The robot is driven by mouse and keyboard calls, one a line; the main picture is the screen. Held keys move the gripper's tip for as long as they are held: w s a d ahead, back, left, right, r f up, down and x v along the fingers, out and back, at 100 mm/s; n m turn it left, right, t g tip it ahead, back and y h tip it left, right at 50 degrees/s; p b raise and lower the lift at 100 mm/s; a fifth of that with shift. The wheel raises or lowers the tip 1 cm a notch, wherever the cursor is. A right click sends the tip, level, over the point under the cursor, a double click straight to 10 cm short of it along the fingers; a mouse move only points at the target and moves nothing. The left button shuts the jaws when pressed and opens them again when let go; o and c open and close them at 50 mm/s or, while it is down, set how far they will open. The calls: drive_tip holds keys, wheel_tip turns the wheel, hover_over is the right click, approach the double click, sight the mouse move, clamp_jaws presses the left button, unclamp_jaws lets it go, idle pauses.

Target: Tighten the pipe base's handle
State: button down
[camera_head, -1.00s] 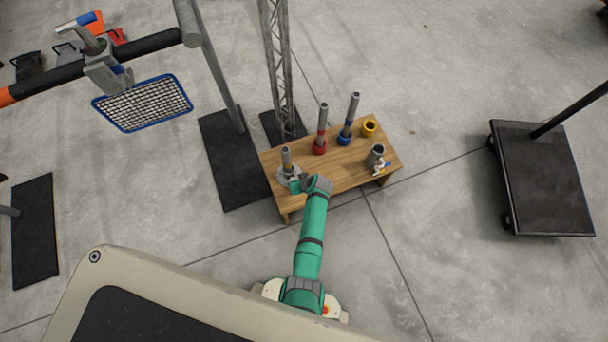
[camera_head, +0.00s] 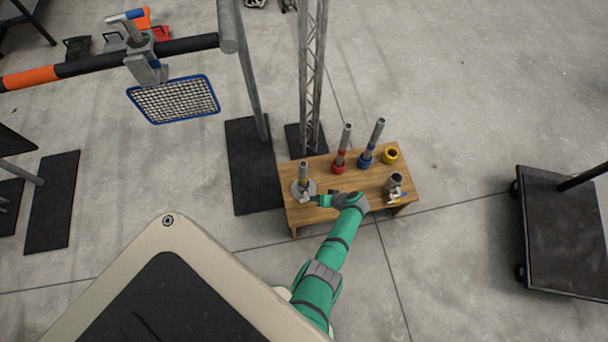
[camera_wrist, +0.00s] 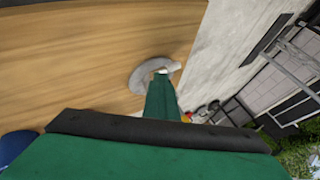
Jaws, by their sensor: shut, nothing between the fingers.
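A grey round pipe base (camera_head: 297,192) with an upright grey pipe (camera_head: 303,172) stands at the left end of the wooden table. My gripper (camera_head: 314,200) is shut and empty, low beside the front right of this base. In the wrist view, my gripper (camera_wrist: 162,80) overlaps the edge of the grey base (camera_wrist: 138,80); a small pale part (camera_wrist: 171,68) shows by its tip, perhaps the handle. I cannot tell whether they touch. A grey cup-like base (camera_head: 394,181) with a pale handle (camera_head: 398,197) stands at the table's right end.
The wooden table (camera_head: 350,203) also holds a red base (camera_head: 338,167), a blue base (camera_head: 365,161), both with pipes, and a yellow ring (camera_head: 390,156). A truss stand (camera_head: 311,80) rises behind. A black cart (camera_head: 565,235) is at right, with open floor between.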

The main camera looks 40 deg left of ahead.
drive_tip(key=shift+s+a, duration=0.1)
drive_tip(key=shift+a, duration=0.1)
idle(0.4)
drive_tip(key=shift+d, duration=0.1)
drive_tip(key=w+v, duration=0.1)
drive_tip(key=v, duration=1.1)
drive_tip(key=shift+d, duration=0.3)
drive_tip(key=shift+w, duration=0.1)
